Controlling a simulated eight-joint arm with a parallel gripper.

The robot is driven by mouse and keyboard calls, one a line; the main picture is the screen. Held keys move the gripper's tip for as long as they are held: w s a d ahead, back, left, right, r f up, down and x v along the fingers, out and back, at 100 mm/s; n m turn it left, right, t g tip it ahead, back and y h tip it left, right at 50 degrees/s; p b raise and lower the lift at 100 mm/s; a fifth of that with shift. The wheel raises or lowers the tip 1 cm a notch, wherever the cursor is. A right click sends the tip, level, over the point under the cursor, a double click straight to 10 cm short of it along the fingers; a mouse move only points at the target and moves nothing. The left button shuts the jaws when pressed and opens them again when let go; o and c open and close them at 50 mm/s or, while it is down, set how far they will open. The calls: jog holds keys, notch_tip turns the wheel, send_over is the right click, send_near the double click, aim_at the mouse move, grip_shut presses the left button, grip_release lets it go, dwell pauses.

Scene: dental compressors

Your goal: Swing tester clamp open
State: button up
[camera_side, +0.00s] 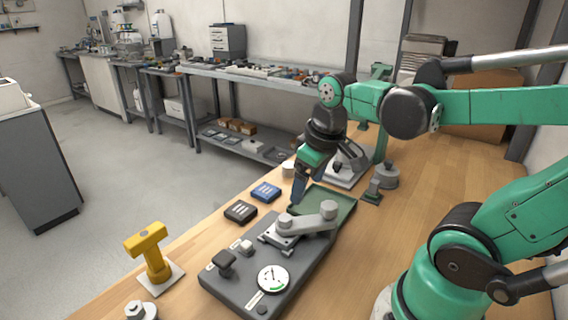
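The tester (248,279) is a dark grey block on the wooden bench, with a white round gauge (273,279) and small knobs on top. Its clamp (308,223) is a light grey bar with a round knob at its right end, lying across a pale plate at the tester's far end. My gripper (295,202) points down just behind the clamp's left end. Its fingertips look close to the clamp, but I cannot tell whether they touch it. The finger gap is not clear from this side.
A green tray (343,208) lies behind the clamp. A yellow T-shaped handle (148,243) stands at the front left. A grey fixture (345,170) stands behind my gripper.

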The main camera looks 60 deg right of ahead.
aim_at(330, 205)
jog(key=s+d+g, duration=0.2)
jog(key=d, duration=0.1)
jog(key=shift+s+d+r+g+y, duration=0.1)
jog(key=shift+g+y, duration=0.2)
jog(key=shift+s+d, duration=0.15)
jog(key=shift+s, duration=0.05)
jog(key=shift+f, duration=2.75)
grip_shut()
